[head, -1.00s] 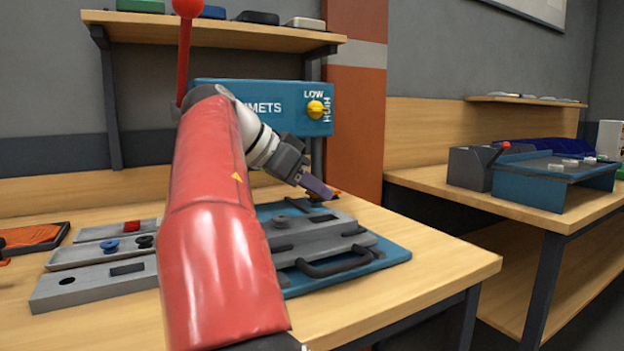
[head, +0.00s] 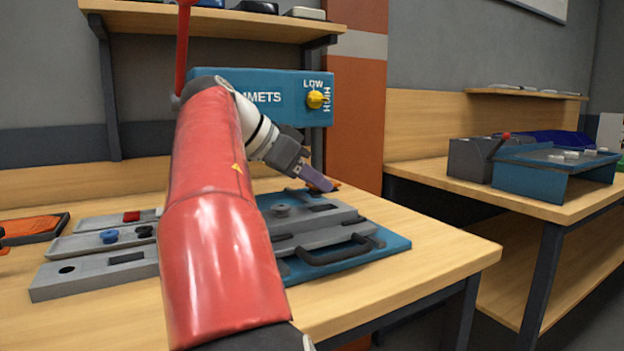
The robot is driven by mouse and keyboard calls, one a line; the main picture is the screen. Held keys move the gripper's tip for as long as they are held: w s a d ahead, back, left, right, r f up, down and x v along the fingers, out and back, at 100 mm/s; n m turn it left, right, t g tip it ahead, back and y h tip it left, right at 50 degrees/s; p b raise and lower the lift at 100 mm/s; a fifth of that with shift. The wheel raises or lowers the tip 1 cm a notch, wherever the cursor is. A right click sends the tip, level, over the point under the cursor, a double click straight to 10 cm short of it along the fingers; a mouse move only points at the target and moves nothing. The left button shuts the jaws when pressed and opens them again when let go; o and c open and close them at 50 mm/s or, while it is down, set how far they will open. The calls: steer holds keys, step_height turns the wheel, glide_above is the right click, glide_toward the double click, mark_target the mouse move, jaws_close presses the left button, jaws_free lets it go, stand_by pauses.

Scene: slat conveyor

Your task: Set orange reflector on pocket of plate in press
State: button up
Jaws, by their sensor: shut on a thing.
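My gripper (head: 322,185) is at the far right end of the grey plate in the press, with its fingers pointing down and to the right. It is shut on the orange reflector (head: 335,187), of which only a small orange edge shows past the fingertips. The grey plate (head: 350,216) lies on the blue press base (head: 397,244) and has a dark rectangular pocket (head: 322,207). The reflector appears just above or behind the plate's far edge; I cannot tell whether it touches. My red arm hides the left part of the press.
A black handle (head: 335,254) stands at the plate's front. The blue press head (head: 262,95) with a yellow knob (head: 315,99) is behind. Grey plates (head: 95,273) and an orange tray (head: 30,229) lie at left. The table's right front is bare.

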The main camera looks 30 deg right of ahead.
steer(key=shift+f+b, duration=0.25)
steer(key=shift+b, duration=0.05)
steer(key=shift+f+b, duration=0.65)
steer(key=shift+b, duration=0.05)
steer(key=shift+f+b, duration=0.5)
steer(key=shift+b, duration=0.35)
stand_by(1.4)
stand_by(0.3)
steer(key=o, duration=1)
steer(key=shift+a+r, duration=0.1)
steer(key=p+v, duration=0.2)
steer(key=v, duration=0.4)
steer(key=shift+r, duration=0.2)
steer(key=shift+a+r, duration=0.25)
steer(key=shift+a, duration=0.3)
